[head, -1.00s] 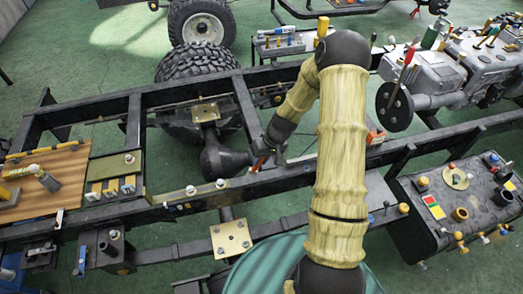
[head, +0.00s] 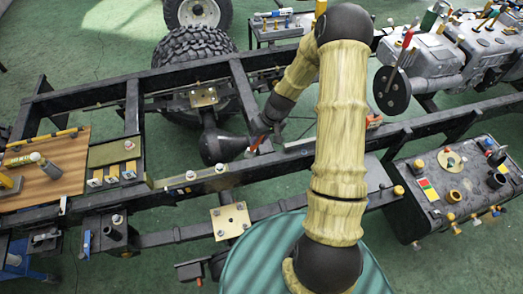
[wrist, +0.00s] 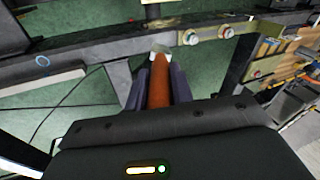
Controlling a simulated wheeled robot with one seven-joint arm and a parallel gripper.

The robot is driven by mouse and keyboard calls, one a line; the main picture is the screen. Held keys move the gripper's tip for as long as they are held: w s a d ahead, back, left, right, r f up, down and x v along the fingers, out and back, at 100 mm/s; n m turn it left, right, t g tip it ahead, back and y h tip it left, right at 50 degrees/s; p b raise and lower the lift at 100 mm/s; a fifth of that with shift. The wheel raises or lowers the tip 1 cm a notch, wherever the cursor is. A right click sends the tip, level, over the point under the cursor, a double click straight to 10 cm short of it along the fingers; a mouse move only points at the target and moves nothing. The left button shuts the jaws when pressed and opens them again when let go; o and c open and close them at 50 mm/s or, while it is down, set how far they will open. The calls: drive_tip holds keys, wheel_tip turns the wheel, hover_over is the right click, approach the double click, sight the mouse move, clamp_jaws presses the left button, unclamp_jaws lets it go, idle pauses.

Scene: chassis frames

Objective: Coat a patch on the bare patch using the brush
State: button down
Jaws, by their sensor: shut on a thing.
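My gripper (head: 262,138) is shut on the brush (wrist: 160,85), whose orange-brown handle points away between the dark fingers (wrist: 161,92) in the wrist view. Its pale tip (wrist: 161,56) shows beyond, over or close to the near chassis rail; contact cannot be told. In the head view the brush (head: 256,145) shows small and orange-red below my gripper, by the rail. A tan strip (head: 160,184) with two bolts lies along that rail, left of the brush. It also shows in the wrist view (wrist: 210,35), right of the tip. I cannot tell whether it is the bare patch.
A wooden board (head: 50,185) with tools lies at the left. A dark tank (head: 435,195) with fittings stands right, an engine (head: 440,50) top right. A tyre (head: 190,55) stands behind the rails. A square plate (head: 231,220) sits below the near rail.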

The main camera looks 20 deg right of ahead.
wheel_tip(320, 180, down, 6)
drive_tip(key=s+a+m, duration=0.1)
drive_tip(key=s, duration=0.1)
drive_tip(key=shift+s+t, duration=0.3)
drive_tip(key=shift+s, duration=0.05)
drive_tip(key=shift+a+r, duration=0.1)
drive_tip(key=shift+a, duration=0.05)
